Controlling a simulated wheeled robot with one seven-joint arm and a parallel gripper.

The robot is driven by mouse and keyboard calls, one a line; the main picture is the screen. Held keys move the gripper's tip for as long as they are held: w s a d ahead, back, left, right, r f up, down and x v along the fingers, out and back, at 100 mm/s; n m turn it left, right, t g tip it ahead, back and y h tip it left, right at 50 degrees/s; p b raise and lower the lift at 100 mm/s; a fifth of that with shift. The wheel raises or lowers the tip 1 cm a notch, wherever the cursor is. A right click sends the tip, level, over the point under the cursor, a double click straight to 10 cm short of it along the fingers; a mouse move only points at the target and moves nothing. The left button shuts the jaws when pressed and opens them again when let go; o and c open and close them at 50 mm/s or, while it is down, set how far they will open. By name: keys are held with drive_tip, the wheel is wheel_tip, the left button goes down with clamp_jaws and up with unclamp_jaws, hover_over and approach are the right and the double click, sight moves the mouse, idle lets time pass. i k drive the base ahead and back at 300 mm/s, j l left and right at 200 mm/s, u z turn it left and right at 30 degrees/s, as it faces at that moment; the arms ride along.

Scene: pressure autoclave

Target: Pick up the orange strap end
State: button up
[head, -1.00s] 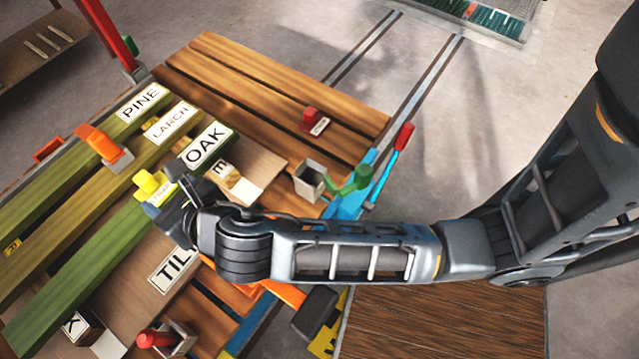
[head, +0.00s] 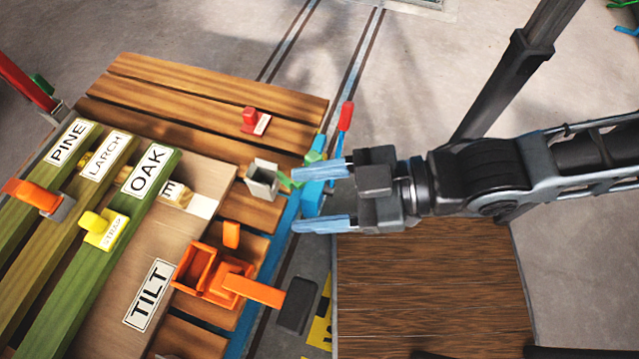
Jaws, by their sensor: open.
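An orange block-shaped piece (head: 33,194) with a grey base lies on the beams at the left; it may be the orange strap end, but I cannot read a label on it. A yellow piece marked STRAP (head: 103,229) sits on the OAK beam (head: 140,190). An orange open box with a lever (head: 253,291) stands near the TILT plate, with a small upright orange tab (head: 231,235) just behind it. My gripper (head: 322,198) is open and empty, its pale blue fingers pointing left over the bench's right edge, apart from all the orange pieces.
A red labelled piece (head: 251,121) lies on the rear slats. A brown wooden platform (head: 430,290) is at the lower right.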

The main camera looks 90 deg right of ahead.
sight(30, 193)
drive_tip(key=i+j, duration=0.35)
drive_tip(key=j, duration=0.15)
drive_tip(key=i+j, duration=0.35)
drive_tip(key=j, duration=0.15)
drive_tip(key=z, duration=0.05)
